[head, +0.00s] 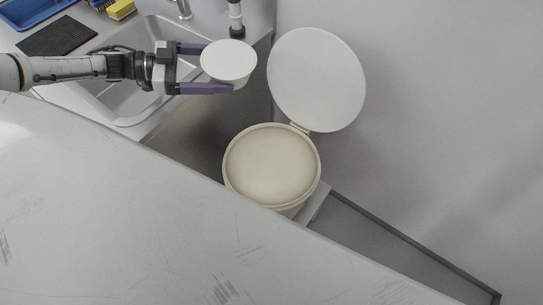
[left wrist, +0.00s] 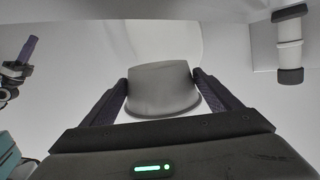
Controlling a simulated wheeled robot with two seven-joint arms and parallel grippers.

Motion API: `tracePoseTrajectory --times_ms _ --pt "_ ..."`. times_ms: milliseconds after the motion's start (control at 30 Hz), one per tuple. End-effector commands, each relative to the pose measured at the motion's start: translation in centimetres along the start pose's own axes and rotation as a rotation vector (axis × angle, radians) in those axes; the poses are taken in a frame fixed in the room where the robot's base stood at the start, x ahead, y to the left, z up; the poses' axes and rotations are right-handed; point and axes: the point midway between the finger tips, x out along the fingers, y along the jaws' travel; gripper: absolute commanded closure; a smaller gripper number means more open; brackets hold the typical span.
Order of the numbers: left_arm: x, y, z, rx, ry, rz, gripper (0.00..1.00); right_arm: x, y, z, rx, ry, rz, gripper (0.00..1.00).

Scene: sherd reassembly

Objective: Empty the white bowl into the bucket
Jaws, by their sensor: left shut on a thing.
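My left gripper (head: 218,67) comes in from the left in the head view. It is shut on the white bowl (head: 228,62), one purple finger on each side. The bowl looks upright, its plain white mouth facing up; I cannot make out any contents. The left wrist view shows the bowl's side (left wrist: 162,88) between the fingers. The cream bucket (head: 289,210) stands below and to the right of the bowl, apart from it. Its round lid (head: 317,80) is tipped up behind it and its mouth is open. A purple finger of my right gripper (left wrist: 30,48) shows in the left wrist view.
A pale worktop (head: 130,215) fills the lower left and reaches the bucket's near side. A metal sink (head: 120,75) lies behind my left arm. A white tube with black ends (head: 236,17) stands just beyond the bowl. A yellow sponge (head: 121,9) is at the top left.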

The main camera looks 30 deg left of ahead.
Motion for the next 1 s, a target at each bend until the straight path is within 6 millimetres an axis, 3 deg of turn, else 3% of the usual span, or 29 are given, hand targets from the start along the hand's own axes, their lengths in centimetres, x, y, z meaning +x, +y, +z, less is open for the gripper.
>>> tracePoseTrajectory --times_ms 600,1000 --pt "2.9 3.5 3.1 0.327 -0.214 -0.049 0.43 -0.5 -0.1 -0.5 0.0 0.0 0.0 1.0" --pt "4.0 4.9 4.5 0.447 -0.297 -0.07 0.43 -0.4 0.0 -0.4 0.0 0.0 0.0 1.0"
